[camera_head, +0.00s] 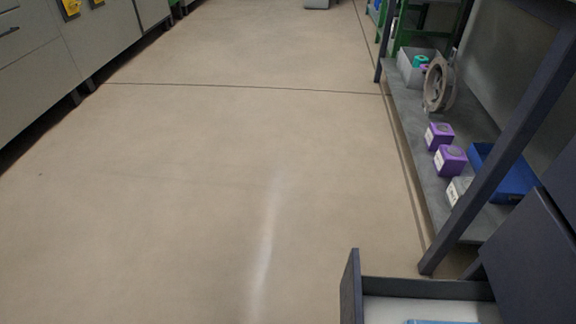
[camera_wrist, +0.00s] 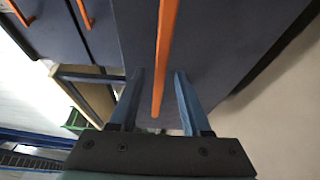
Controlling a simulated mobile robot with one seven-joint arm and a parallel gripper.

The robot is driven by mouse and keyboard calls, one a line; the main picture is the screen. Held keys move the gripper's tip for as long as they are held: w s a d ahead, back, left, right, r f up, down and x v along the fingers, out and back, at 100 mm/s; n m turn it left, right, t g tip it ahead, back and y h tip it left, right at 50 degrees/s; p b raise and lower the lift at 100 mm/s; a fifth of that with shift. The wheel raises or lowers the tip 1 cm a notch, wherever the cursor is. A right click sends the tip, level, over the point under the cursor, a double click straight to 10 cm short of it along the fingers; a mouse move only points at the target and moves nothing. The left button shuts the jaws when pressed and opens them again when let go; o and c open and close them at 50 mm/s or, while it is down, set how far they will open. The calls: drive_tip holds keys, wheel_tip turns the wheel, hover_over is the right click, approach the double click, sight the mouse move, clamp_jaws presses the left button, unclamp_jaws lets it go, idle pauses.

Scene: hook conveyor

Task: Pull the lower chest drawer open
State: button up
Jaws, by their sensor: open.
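A dark blue-grey chest (camera_head: 530,255) stands at the lower right in the head view. One of its drawers (camera_head: 430,288) is pulled out, with a pale inside and part of a blue thing in it. In the wrist view, a dark drawer front (camera_wrist: 215,45) with a long orange handle (camera_wrist: 167,35) fills the upper middle. My gripper (camera_wrist: 159,73) is open, with one finger on each side of the handle. I cannot tell whether the fingers touch it. The gripper does not show in the head view.
More dark fronts (camera_wrist: 45,30) with orange handles lie at the wrist view's upper left. A shelf (camera_head: 408,115) on the right carries purple boxes (camera_head: 451,160), a blue tray (camera_head: 516,185) and a grey bin (camera_head: 409,67). Grey cabinets (camera_head: 110,35) line the left. The floor between is clear.

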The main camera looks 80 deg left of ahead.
drive_tip(key=s+p, duration=0.1)
drive_tip(key=s, duration=0.9)
drive_tip(key=shift+s+d, duration=0.3)
drive_tip(key=shift+d, duration=0.15)
